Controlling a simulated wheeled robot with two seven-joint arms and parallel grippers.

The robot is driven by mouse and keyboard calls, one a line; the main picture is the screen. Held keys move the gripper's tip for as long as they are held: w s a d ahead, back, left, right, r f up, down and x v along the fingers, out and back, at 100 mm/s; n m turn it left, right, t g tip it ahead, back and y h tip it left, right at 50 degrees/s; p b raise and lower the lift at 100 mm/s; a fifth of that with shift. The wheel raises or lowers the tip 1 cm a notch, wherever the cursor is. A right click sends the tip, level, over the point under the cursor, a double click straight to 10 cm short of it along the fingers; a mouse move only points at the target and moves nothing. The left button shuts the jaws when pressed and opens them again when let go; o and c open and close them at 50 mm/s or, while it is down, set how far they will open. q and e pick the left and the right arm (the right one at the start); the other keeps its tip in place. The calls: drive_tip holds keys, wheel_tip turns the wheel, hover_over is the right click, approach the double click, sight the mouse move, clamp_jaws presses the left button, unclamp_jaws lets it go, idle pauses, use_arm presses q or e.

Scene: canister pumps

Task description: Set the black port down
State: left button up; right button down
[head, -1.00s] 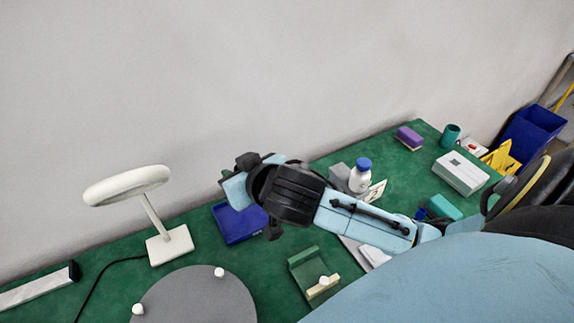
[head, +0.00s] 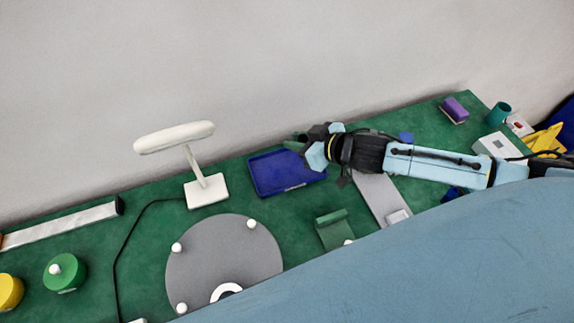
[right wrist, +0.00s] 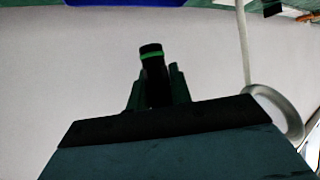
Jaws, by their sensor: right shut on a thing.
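The black port (right wrist: 153,68) shows in the right wrist view as a dark, short cylinder with a bright green ring near its end. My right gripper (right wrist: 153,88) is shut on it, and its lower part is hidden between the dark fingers. In the head view my right gripper (head: 308,148) is at the upper right edge of the blue tray (head: 262,188). The port itself cannot be made out clearly there. I cannot tell how high it is above the table. My left gripper is not in view.
A white lamp (head: 206,190) stands left of the tray. A grey round plate (head: 215,262) with white pegs lies in front. A green holder (head: 333,230) and a grey strip (head: 378,196) lie at the right. Green table (head: 140,225) shows bare around the lamp's cable.

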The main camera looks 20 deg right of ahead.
sight(301, 174)
drive_tip(key=shift+s+d+f, duration=0.15)
drive_tip(key=shift+d+f, duration=0.3)
drive_tip(key=shift+d, duration=0.15)
wheel_tip(301, 174, down, 10)
drive_tip(key=shift+r+b, duration=0.1)
drive_tip(key=shift+b, duration=0.75)
drive_tip(key=shift+f, duration=0.2)
drive_tip(key=c, duration=1.3)
unclamp_jaws()
drive_tip(key=shift+o, duration=0.2)
